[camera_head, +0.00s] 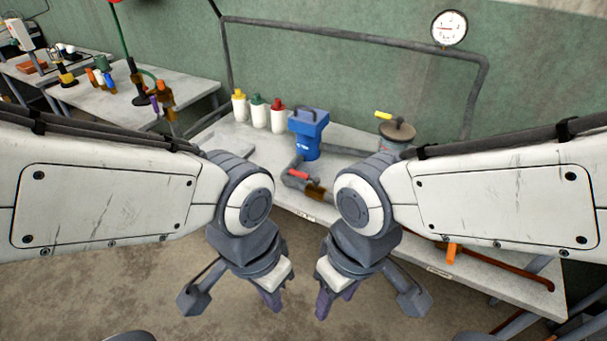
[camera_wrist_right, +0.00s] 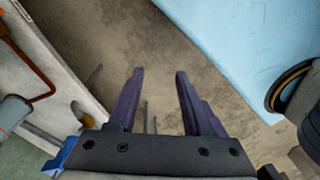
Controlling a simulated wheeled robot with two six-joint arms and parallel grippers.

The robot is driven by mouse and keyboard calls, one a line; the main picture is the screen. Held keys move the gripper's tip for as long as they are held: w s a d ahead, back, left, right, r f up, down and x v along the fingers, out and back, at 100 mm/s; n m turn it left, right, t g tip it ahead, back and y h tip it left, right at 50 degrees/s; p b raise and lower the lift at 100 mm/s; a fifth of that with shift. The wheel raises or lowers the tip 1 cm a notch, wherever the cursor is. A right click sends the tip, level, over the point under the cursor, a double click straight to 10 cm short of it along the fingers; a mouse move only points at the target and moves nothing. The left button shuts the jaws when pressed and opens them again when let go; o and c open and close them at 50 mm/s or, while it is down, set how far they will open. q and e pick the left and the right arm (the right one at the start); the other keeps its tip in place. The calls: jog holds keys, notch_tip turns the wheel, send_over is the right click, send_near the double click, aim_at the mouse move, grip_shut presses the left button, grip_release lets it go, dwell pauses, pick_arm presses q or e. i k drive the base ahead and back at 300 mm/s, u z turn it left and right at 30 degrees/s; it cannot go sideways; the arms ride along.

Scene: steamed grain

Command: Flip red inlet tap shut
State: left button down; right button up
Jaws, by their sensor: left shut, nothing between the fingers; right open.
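The red tap handle (camera_head: 301,175) sits on a grey pipe fitting on the bench, just in front of the blue filter housing (camera_head: 308,135). It lies roughly lengthwise, tilted slightly down to the right. My left gripper (camera_head: 272,303) is shut and empty, hanging low in front of the bench, apart from the tap. My right gripper (camera_head: 324,308) is beside it at about the same height, also in front of the bench. In the right wrist view its two purple fingers (camera_wrist_right: 157,100) are spread with nothing between them, over bare floor.
The bench (camera_head: 350,138) also holds several bottles (camera_head: 259,112) and a grey lidded pot (camera_head: 397,135) with a yellow handle (camera_head: 384,115). An orange handle (camera_head: 451,253) shows at its front edge. A gauge (camera_head: 449,28) is on the wall. Another table (camera_head: 110,95) stands back left.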

aim_at(316, 181)
jog(key=u, duration=0.65)
jog(key=i, duration=1.2)
jog(key=z, duration=0.5)
